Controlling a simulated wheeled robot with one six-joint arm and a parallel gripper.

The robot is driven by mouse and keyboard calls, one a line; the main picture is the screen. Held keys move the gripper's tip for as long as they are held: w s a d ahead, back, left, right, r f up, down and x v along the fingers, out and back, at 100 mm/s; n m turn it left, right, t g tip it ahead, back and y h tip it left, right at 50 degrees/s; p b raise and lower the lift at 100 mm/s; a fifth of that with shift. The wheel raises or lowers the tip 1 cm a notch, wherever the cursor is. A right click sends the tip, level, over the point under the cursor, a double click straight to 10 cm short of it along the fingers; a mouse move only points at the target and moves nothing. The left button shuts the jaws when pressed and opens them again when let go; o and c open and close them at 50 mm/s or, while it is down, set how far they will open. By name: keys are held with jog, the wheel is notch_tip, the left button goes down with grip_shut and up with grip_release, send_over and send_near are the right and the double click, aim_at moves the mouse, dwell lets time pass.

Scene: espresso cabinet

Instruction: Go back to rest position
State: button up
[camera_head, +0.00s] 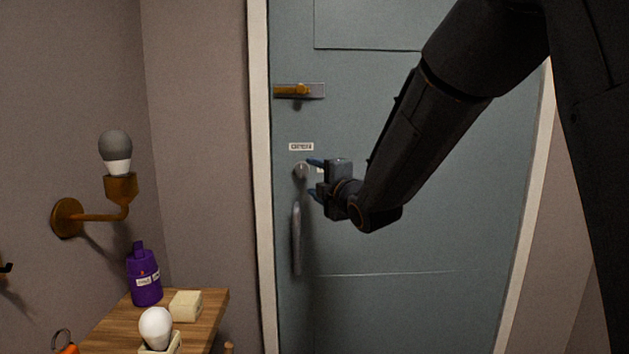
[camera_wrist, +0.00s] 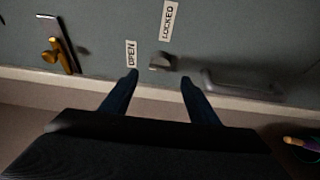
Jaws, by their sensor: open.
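My gripper (camera_head: 312,178) is open and empty in front of the grey-blue door (camera_head: 420,150). Its two blue fingers are spread in the wrist view (camera_wrist: 158,78), with a small round knob (camera_wrist: 163,62) ahead of them and apart from them. The knob (camera_head: 300,170) sits below the "OPEN" label (camera_head: 301,147) in the head view. A "LOCKED" label (camera_wrist: 169,20) shows in the wrist view. In the head view my gripper hides part of the door just right of the knob.
A brass latch (camera_head: 297,90) is above the knob and a vertical handle (camera_head: 296,238) below it. At left, a brass wall lamp (camera_head: 121,188) holds a dark-topped bulb. A wooden table (camera_head: 210,312) carries a purple bottle (camera_head: 145,278), a cream block (camera_head: 186,305) and a white bulb (camera_head: 156,324).

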jog(key=s+d+f+m+g+h, duration=0.3)
jog(key=s+d+f+m, duration=0.35)
jog(key=f, duration=0.25)
jog(key=s+d+f+m+g+h, duration=0.3)
jog(key=s+d+f+m+g, duration=0.15)
jog(key=d+f, duration=0.35)
jog(key=s+d+f+m+g, duration=0.2)
jog(key=s+f+m+g, duration=0.1)
jog(key=s, duration=0.6)
jog(key=s+d+f+m+g+h, duration=0.1)
jog(key=s+f+m, duration=0.3)
jog(key=s, duration=0.5)
jog(key=s+d+f+m+g, duration=0.2)
jog(key=s+f+m+g, duration=0.1)
jog(key=s, duration=0.5)
jog(key=shift+s+d+f+m+g+h, duration=0.3)
jog(key=shift+s+d+m+g, duration=0.1)
jog(key=shift+m+g, duration=0.6)
